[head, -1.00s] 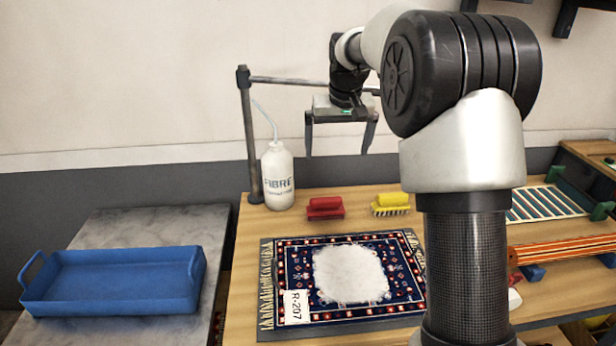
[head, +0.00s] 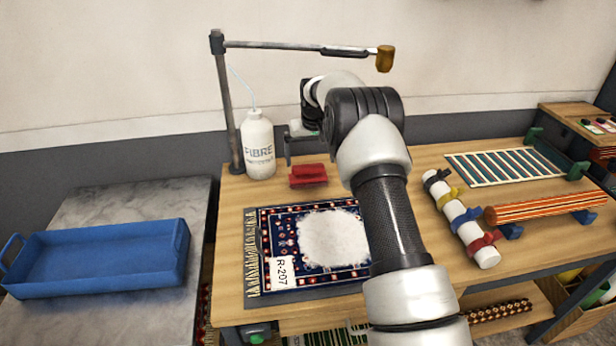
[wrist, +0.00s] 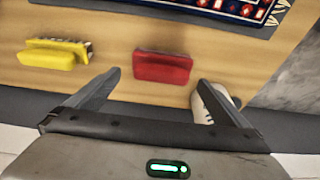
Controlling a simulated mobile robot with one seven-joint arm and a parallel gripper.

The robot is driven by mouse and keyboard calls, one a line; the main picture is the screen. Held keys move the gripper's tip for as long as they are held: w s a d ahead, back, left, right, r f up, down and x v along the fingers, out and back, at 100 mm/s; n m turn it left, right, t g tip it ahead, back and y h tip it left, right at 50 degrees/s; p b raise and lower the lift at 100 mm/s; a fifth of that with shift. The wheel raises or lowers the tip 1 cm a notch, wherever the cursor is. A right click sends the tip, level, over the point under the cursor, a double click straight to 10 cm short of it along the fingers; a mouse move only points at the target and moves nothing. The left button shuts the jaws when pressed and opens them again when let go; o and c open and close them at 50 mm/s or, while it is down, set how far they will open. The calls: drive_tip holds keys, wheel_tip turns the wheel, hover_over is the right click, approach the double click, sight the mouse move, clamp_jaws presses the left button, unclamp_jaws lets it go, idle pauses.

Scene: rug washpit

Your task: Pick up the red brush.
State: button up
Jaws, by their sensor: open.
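The red brush (head: 308,175) lies on the wooden table behind the rug, just right of the white bottle. In the wrist view the red brush (wrist: 163,67) shows between and beyond my two fingertips. My gripper (wrist: 158,80) is open and empty, with its fingers apart and not touching the brush. In the head view my gripper (head: 305,160) is low over the back of the table, partly hidden by my arm. A yellow brush (wrist: 55,54) lies left of the red one in the wrist view; my arm hides it in the head view.
The white FIBRE bottle (head: 258,145) stands close to the red brush, and shows behind a finger in the wrist view (wrist: 212,103). A post with an overhead bar (head: 290,46) rises behind it. The patterned rug (head: 275,222) lies in front. A blue tray (head: 95,262) sits left.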

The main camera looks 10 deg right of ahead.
sight(308, 166)
drive_tip(key=shift+w+a+p+x, duration=0.15)
drive_tip(key=shift+w+p+x, duration=0.05)
drive_tip(key=shift+x, duration=1.3)
drive_tip(key=shift+w+a+p+x, duration=0.1)
drive_tip(key=shift+w+p+x, duration=0.1)
drive_tip(key=shift+x, duration=1.25)
drive_tip(key=shift+r, duration=0.1)
drive_tip(key=shift+c, duration=0.4)
